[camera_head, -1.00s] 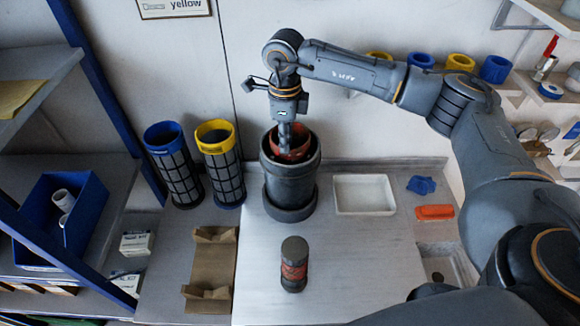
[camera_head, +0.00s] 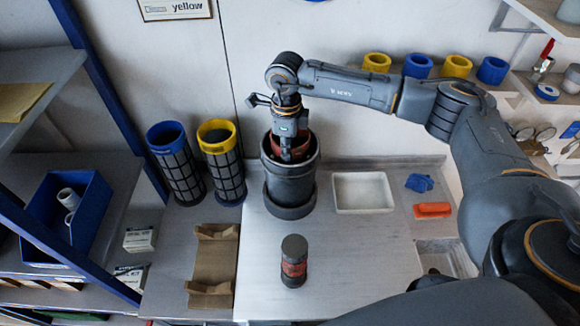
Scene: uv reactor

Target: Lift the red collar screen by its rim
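The red collar screen (camera_head: 303,142) sits inside a dark grey cylindrical housing (camera_head: 290,185) on the bench, with only part of its red rim showing. My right gripper (camera_head: 287,155) points down into the housing's mouth at the red rim. Its fingertips are partly hidden by the rim and the dark inside, so I cannot tell whether they are closed on it. My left gripper is not in view.
A blue-collared screen (camera_head: 175,165) and a yellow-collared screen (camera_head: 221,165) stand left of the housing. A white tray (camera_head: 363,208) lies to its right. A dark cylinder with a red band (camera_head: 294,262) stands in front. A cardboard cradle (camera_head: 213,262) lies front left.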

